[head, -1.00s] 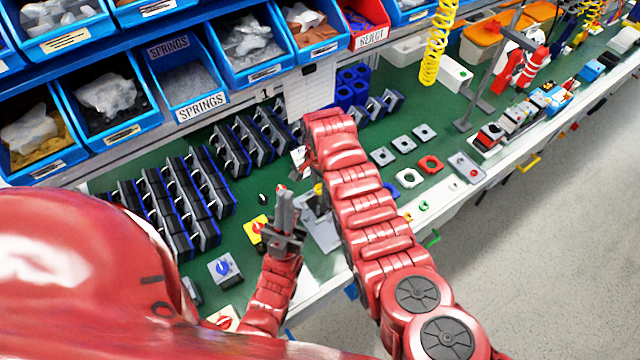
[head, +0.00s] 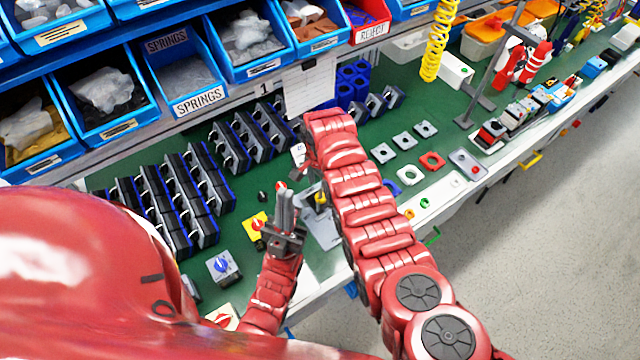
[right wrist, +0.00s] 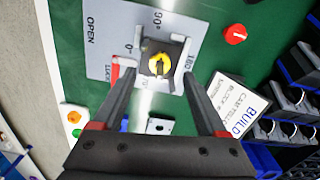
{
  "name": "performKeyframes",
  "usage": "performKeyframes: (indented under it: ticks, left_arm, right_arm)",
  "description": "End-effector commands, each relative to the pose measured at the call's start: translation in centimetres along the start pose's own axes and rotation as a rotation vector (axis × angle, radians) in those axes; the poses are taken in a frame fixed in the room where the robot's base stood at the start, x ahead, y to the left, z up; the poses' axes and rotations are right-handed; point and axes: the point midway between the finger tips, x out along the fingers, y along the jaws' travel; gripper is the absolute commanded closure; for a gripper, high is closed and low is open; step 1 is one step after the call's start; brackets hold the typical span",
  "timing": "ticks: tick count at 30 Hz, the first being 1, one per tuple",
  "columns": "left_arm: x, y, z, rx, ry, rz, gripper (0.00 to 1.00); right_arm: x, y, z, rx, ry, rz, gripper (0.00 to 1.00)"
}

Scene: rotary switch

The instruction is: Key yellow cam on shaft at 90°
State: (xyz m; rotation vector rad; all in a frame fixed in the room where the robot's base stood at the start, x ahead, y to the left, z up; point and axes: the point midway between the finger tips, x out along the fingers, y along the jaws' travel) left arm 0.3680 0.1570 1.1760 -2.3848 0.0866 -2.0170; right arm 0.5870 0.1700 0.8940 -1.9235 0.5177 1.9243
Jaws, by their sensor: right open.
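In the right wrist view a yellow cam (right wrist: 158,64) sits at the shaft position in the grey block on a pale dial plate (right wrist: 112,38). The plate carries OPEN, LOCK and degree marks. My right gripper (right wrist: 160,84) is open, its fingers on either side of the block and cam, with nothing clearly gripped. In the head view my red right arm hides most of that gripper; the plate (head: 322,228) shows partly beside it. My left gripper (head: 284,205) points up left of the plate, its fingers close together; a small red spot shows at its tip.
A build card (right wrist: 232,104) and a red knob (right wrist: 235,34) lie near the plate. A yellow block with a red knob (head: 255,226) and a grey block with a blue knob (head: 222,267) stand left of my left gripper. Rows of dark modules (head: 170,200) fill the bench behind.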

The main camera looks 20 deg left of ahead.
Motion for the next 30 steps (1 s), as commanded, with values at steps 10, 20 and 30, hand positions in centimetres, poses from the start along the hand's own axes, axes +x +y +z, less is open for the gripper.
performKeyframes:
  ticks: [10, 20, 30]
  left_arm:
    - [-0.7, 0.0, 0.1, 0.0, 0.0, 0.0, 1.0]
    - [-2.4, 0.1, 0.4, 0.0, 0.0, 0.0, 1.0]
    - [4.5, -0.2, -0.8, 0.0, 0.0, 0.0, 1.0]
  right_arm:
    - [-1.8, -0.1, -0.1, 0.0, 0.002, -0.004, 0.25]
    - [-8.6, -0.2, -0.1, 0.001, 0.004, -0.008, 0.25]
    - [-15.6, 0.0, 0.0, 0.0, 0.0, 0.0, 0.25]
